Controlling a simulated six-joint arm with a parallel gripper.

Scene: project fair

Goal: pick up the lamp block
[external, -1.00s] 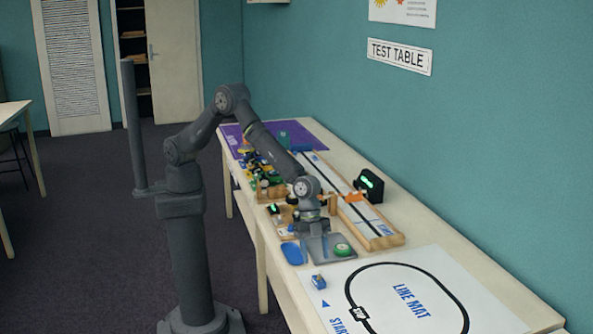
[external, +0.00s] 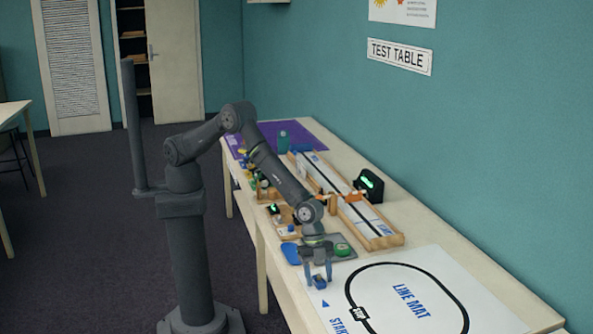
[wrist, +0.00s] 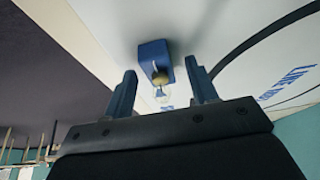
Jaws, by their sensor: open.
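The lamp block is a small blue block with a clear bulb on it. In the wrist view the lamp block (wrist: 153,58) lies ahead of and between the two blue fingers of my gripper (wrist: 162,92), with the bulb pointing toward the gripper. In the external view the lamp block (external: 319,282) sits on the corner of the white line mat near the table's front edge. My gripper (external: 318,278) is open above and around it there. I cannot tell whether the fingers touch it.
The white line mat (external: 440,275) with its black loop covers the near end of the table. A grey plate with a green round button (external: 342,249) and a blue oval piece (external: 290,253) lie just behind my gripper. A wooden-railed track (external: 385,242) runs along the table.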

